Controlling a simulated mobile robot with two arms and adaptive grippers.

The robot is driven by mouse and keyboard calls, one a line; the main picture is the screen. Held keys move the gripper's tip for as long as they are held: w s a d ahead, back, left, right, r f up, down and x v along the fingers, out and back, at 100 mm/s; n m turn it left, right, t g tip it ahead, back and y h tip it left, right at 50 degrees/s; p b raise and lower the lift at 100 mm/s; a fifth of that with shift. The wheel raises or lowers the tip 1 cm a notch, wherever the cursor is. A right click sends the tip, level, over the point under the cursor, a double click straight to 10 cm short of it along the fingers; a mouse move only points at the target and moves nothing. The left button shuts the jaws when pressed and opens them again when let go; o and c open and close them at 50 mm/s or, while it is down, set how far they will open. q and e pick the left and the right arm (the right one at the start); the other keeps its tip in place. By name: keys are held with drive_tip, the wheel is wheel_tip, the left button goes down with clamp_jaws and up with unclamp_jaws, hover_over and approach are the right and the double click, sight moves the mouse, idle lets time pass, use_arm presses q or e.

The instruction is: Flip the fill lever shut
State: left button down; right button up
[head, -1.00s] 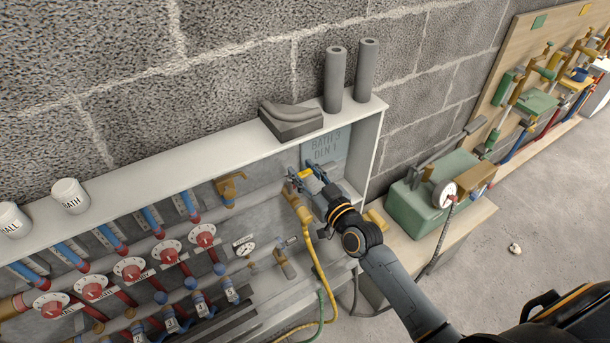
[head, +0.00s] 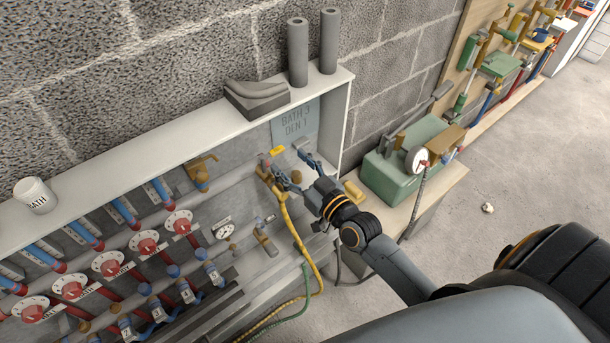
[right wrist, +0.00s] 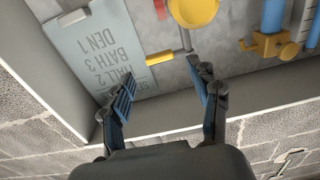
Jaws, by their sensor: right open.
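The yellow fill lever (head: 277,151) sticks out at the upper right of the manifold, above the brass valve with the yellow hose. It also shows as a yellow bar in the right wrist view (right wrist: 160,57). My right gripper (head: 295,168) is open and empty, just right of and below the lever. In the wrist view its fingers (right wrist: 167,84) are spread wide, with the lever beyond the gap between them and apart from both. I cannot tell how far the lever is turned. My left gripper is not in view.
A white cabinet frame (head: 341,110) closes the manifold on the right, near my gripper. A yellow hose (head: 297,235) hangs below the valve. A label plate (head: 294,123) is behind. A green pump box (head: 392,170) stands on the bench to the right.

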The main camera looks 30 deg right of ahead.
drive_tip(key=v, duration=0.5)
drive_tip(key=shift+s+d, duration=0.1)
drive_tip(key=shift+s, duration=0.2)
